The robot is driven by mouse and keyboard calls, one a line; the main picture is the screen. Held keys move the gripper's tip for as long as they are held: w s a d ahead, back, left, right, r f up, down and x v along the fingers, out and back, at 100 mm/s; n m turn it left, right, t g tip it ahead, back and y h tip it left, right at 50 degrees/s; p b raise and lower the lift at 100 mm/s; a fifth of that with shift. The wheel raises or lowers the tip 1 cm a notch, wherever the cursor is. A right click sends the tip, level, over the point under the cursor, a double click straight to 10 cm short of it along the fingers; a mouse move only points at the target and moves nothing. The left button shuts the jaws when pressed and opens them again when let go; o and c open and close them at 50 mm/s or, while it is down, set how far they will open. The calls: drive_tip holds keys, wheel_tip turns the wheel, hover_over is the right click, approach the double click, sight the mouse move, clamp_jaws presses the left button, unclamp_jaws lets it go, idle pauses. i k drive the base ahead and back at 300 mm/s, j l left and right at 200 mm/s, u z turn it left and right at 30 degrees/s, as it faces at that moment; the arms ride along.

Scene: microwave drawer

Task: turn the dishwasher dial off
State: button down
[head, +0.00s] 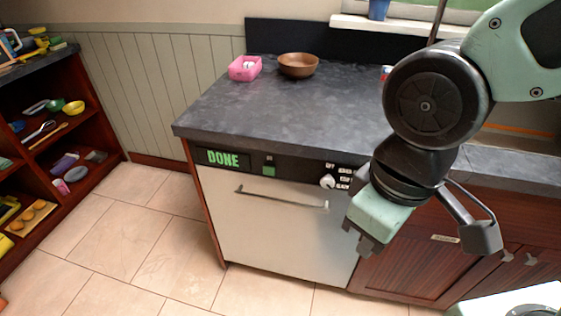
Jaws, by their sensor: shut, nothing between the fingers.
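The dishwasher (275,222) stands under the dark counter, its white door closed, with a bar handle across the top. Its black control strip shows green "DONE" text (222,158) and a small green button (268,170). The white dial (327,182) sits at the right end of the strip, beside small labels that include "OFF" at the top. The labels are too small to tell which one the dial points at. My gripper (366,246) is just right of and below the dial in the picture, apart from it, pointing down, shut and empty.
A pink container (245,68) and a brown bowl (298,65) sit at the back of the counter (290,115). A shelf unit (100,140) with dishes and food stands at the left. Tiled floor before the dishwasher is clear. Wooden cabinets (410,265) are at the right.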

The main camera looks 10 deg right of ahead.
sight(327, 181)
drive_tip(key=l+u, duration=0.35)
drive_tip(key=k+l+u, duration=0.1)
drive_tip(key=u, duration=0.25)
drive_tip(key=k+l+u, duration=0.1)
drive_tip(key=l+u, duration=0.25)
